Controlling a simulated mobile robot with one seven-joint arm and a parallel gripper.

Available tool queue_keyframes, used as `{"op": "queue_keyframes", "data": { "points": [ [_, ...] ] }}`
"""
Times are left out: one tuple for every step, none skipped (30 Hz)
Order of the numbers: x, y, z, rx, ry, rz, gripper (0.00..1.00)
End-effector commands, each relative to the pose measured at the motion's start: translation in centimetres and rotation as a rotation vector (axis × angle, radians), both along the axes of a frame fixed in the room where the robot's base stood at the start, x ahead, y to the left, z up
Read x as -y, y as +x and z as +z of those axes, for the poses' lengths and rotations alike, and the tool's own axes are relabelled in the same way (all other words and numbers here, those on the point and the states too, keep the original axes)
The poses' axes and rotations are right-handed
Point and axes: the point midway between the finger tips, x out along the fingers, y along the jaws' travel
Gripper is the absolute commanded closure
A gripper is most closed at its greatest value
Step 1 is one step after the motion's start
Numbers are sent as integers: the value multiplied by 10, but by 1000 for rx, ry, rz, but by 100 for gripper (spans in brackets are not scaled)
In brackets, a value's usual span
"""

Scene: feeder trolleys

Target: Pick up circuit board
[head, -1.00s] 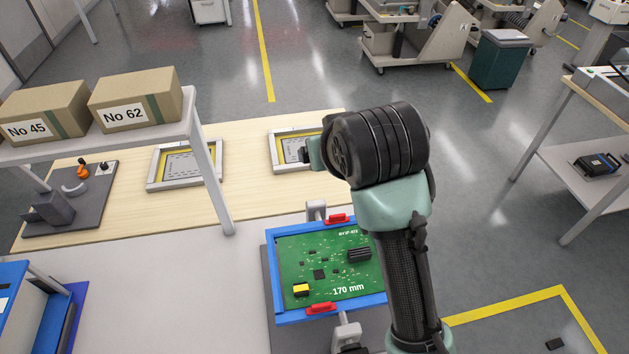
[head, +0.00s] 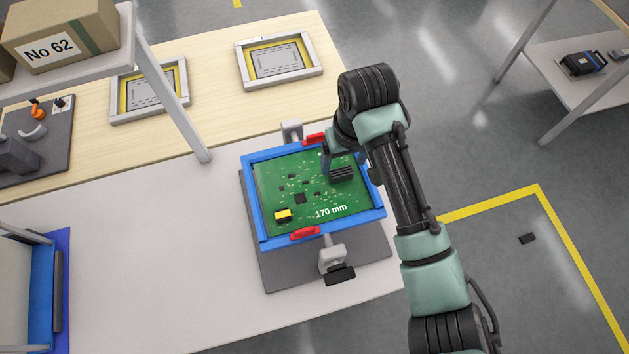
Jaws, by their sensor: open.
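The circuit board (head: 300,198) is green, with dark chips, a yellow part, a black finned part and the print "170 mm". It lies flat inside a blue frame (head: 258,215) with red clips (head: 304,233) at its near and far edges. Part of its right side is hidden by my arm. My arm comes up from the lower right and bends over the far right corner of the frame.
The frame sits on a grey base plate (head: 285,275) with grey clamps (head: 333,258) at front and back. Two grey trays (head: 281,82) lie on the wooden table. A shelf (head: 90,82) with boxes (head: 62,38) stands left. The pale tabletop (head: 150,260) left of the frame is clear.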

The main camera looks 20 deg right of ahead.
Motion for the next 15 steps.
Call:
{"op": "queue_keyframes", "data": {
  "points": [
    [1,0,-4,-4,0,0,22],
    [1,1,-8,-5,0,-1,22],
    [1,2,-13,-4,-1,-1,22],
    [2,2,-17,-6,-1,-1,22],
    [2,3,-22,-5,-1,-1,22],
    [2,4,-28,-4,-1,0,22],
    [2,5,-33,-5,-1,0,22],
    [2,6,-37,-3,-1,0,22],
    [2,6,-41,-3,-1,0,22],
    [2,6,-43,-2,-1,0,22],
    [2,7,-45,-2,-1,1,22],
    [2,7,-47,-1,-1,1,22],
    [2,7,-47,-1,-1,1,22],
    [2,7,-47,0,-1,1,22],
    [2,7,-48,0,-1,1,22]
  ]
}}
